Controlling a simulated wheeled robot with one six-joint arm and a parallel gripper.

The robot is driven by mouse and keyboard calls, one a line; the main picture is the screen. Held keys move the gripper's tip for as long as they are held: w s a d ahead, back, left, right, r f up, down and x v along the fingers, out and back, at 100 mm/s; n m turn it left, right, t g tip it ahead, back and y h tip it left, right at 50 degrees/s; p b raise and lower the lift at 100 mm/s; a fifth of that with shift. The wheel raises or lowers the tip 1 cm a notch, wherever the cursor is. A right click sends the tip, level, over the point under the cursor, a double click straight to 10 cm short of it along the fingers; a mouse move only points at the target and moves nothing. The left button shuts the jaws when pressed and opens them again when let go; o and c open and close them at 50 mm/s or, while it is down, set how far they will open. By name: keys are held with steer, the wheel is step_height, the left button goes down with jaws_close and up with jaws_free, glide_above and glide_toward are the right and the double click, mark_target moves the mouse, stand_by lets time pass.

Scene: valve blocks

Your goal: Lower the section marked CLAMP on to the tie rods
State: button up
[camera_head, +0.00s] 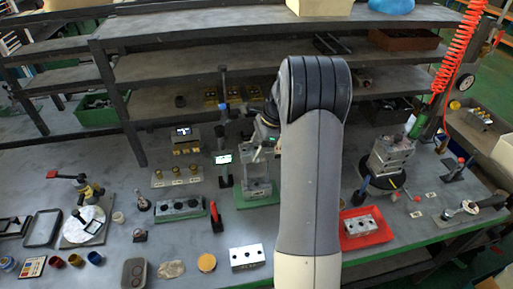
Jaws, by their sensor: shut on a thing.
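My gripper (264,138) is small in the view and partly hidden behind my own grey arm. It is shut on a metal section, little of which shows; no CLAMP marking can be read on it. Below it stands an assembly with upright tie rods (247,177) on a green base (250,203), left of my arm. The gripper is above this assembly. I cannot tell whether the held section touches the rods or how it lines up with them.
A metal block (247,257) lies in front, and another sits on a red tray (372,237) to the right. A green-based block (180,209) is to the left. A metal block stack (391,152) stands on a dark round stand at right. Small posts surround the assembly.

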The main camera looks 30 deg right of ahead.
steer(key=shift+f+b, duration=2.45)
steer(key=shift+f, duration=1.9)
steer(key=o, duration=1.4)
steer(key=b+v, duration=0.1)
steer(key=v, duration=0.9)
steer(key=shift+s+d+r, duration=0.1)
steer(key=shift+d+r, duration=0.1)
steer(key=shift+r, duration=0.15)
steer(key=p+x, duration=0.1)
steer(key=x, duration=0.9)
steer(key=shift+a+f, duration=0.25)
steer(key=shift+f, duration=0.1)
steer(key=shift+r+p, duration=0.35)
steer(key=shift+r, duration=0.15)
steer(key=shift+f, duration=0.1)
